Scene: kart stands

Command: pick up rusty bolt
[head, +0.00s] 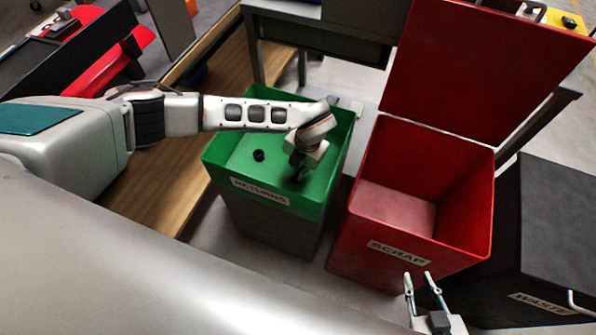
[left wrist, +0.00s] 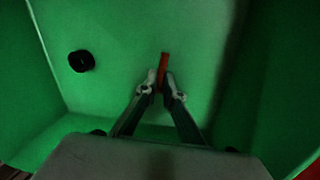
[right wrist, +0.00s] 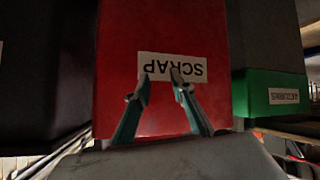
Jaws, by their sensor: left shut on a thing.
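The rusty bolt (left wrist: 164,68) shows as a reddish-brown bar in the left wrist view. Its lower end is between the fingertips of my left gripper (left wrist: 161,88), which is shut on it. In the head view my left gripper (head: 300,174) reaches down inside the green returns bin (head: 224,165), and the bolt is hidden there. My right gripper (head: 424,283) is open and empty in front of the red scrap bin (head: 365,250). In the right wrist view its fingers (right wrist: 160,80) stand apart before the SCRAP label.
A round black part (head: 259,155) lies in the green bin, apart from my left gripper. The scrap bin's red lid (head: 440,75) stands open. A dark waste bin (head: 555,220) is at the right. A wooden bench top (head: 170,180) runs beside the green bin.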

